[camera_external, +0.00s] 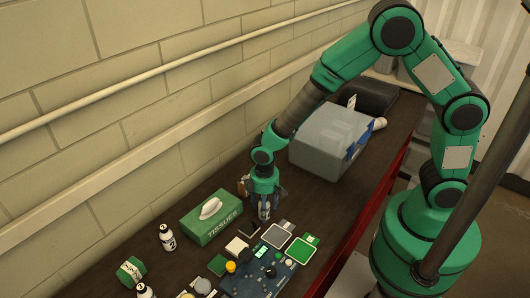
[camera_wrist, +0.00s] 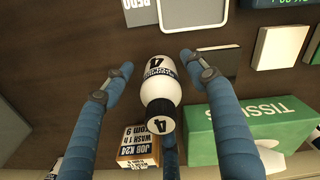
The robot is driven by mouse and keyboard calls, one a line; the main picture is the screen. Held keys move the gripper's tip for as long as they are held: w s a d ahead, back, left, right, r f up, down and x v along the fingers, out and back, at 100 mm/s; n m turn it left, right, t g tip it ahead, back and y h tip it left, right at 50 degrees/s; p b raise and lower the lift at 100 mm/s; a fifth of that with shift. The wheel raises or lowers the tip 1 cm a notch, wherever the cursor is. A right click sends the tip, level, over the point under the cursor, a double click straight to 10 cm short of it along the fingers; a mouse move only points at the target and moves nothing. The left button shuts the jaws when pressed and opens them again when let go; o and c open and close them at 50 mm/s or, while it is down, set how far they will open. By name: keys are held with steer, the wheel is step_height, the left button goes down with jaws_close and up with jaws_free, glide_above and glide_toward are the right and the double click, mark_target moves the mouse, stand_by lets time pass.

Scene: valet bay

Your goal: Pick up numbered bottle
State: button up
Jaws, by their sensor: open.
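A white bottle with a black cap and the number 4 (camera_wrist: 160,80) is in the middle of the wrist view. My gripper (camera_wrist: 156,68) is open, with blue fingers on both sides of the bottle and visible gaps between them and it. In the external view my gripper (camera_external: 264,192) points down over the dark bench, and the bottle (camera_external: 264,212) shows low between its fingers. Two other numbered white bottles stand to the left, one near the tissue box (camera_external: 167,238) and one at the bottom edge (camera_external: 145,291).
A green tissue box (camera_external: 208,224) is just left of my gripper. A small labelled box (camera_wrist: 140,150) is close to the bottle. Cards, pads and a blue circuit board (camera_external: 258,275) lie in front. A grey case (camera_external: 325,140) stands behind to the right.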

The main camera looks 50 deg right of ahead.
steer(key=shift+f, duration=0.2)
stand_by(0.4)
steer(key=c, duration=1.4)
